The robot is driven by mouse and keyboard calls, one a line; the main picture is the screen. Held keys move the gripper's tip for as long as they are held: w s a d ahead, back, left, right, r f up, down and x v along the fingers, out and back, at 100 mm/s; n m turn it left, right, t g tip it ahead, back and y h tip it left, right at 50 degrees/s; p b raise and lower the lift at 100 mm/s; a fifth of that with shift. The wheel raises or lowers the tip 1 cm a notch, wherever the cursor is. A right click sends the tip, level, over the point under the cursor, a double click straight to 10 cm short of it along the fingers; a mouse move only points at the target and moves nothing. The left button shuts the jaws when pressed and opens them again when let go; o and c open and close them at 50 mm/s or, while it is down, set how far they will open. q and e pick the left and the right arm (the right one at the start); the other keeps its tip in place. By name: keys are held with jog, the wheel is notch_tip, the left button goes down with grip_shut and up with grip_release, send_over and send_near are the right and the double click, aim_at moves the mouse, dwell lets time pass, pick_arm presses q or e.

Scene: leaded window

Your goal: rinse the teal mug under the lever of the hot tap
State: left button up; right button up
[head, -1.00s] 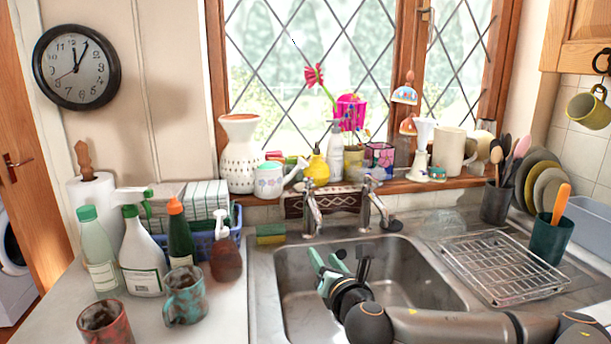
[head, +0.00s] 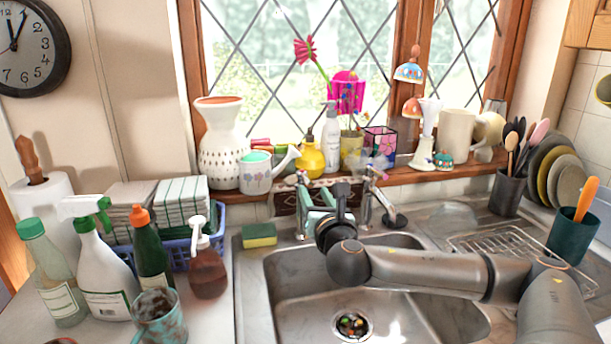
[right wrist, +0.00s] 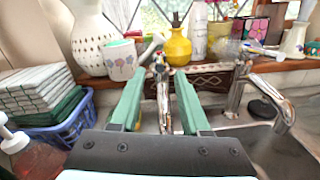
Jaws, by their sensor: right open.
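The teal mug (head: 160,318), with rusty-brown patches, stands upright on the counter at the lower left, partly cut by the picture's bottom edge. Two chrome taps stand behind the sink: a left tap (head: 301,208) and a right tap (head: 372,205). No marking shows which is hot. My right gripper (head: 316,196) is open and empty at the back of the sink, close to the left tap. In the right wrist view its green fingers (right wrist: 158,78) frame the left tap (right wrist: 162,92); contact cannot be told. My left gripper is not in view.
The sink basin (head: 290,292) is empty except for colourful bits at the drain (head: 352,326). A sponge (head: 259,235) lies left of the taps. Bottles and a blue basket (head: 182,252) crowd the left counter. Vases and pots line the sill. A wire rack (head: 500,243) is at right.

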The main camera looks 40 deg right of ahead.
aim_at(306, 175)
jog(key=x, duration=0.9)
jog(key=shift+w+p, duration=0.1)
jog(key=shift+p, duration=0.25)
jog(key=shift+c, duration=0.3)
grip_shut()
jog(key=shift+d+r, duration=0.1)
jog(key=shift+r, duration=0.05)
dwell(0.5)
